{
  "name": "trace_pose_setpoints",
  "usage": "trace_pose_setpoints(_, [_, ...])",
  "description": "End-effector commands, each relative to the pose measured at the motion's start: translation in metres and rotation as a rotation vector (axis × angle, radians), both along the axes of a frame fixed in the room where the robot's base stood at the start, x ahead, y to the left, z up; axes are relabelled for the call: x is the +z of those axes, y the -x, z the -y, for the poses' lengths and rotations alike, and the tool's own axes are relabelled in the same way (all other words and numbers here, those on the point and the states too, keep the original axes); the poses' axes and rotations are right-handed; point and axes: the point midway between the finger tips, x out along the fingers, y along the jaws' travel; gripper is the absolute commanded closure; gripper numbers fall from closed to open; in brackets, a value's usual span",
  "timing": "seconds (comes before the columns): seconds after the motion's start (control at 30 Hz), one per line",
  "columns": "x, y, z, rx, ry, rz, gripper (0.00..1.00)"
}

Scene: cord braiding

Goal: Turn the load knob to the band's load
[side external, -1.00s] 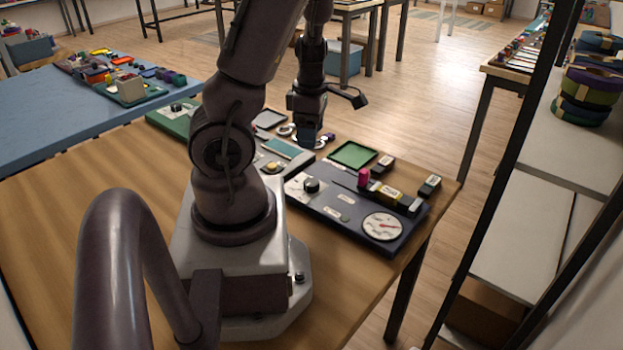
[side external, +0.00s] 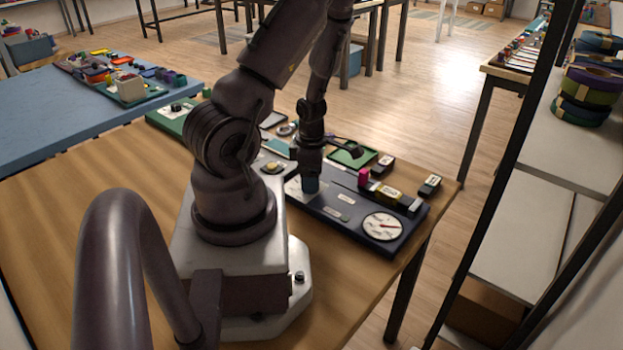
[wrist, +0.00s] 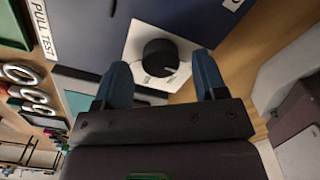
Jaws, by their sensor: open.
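The load knob (wrist: 160,57) is black and round and stands on a white plate (wrist: 138,42) with markings too small to read. My gripper (wrist: 165,80) is open, with one blue finger toward each side of the knob in the wrist view; I cannot tell whether they touch it. In the side external view my gripper (side external: 311,186) points down over the knob end of the dark tester panel (side external: 325,215) and hides the knob. A round white dial with a red needle (side external: 382,226) sits at the panel's right end.
A "PULL TEST" label (wrist: 42,25) and rings (wrist: 28,92) show in the wrist view.

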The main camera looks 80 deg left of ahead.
Motion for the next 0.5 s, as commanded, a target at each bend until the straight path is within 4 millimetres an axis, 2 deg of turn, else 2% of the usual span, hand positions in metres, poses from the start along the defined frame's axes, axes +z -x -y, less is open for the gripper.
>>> trace_pose_setpoints(0.13, [-0.0086, 0.0005, 0.0004, 0.002, 0.002, -0.001, 0.35])
trace_pose_setpoints(0.43, [-0.0099, 0.0001, 0.0005, 0.000, 0.001, 0.000, 0.35])
trace_pose_setpoints(0.5, [-0.0099, 0.0001, 0.0005, 0.000, 0.001, 0.000, 0.51])
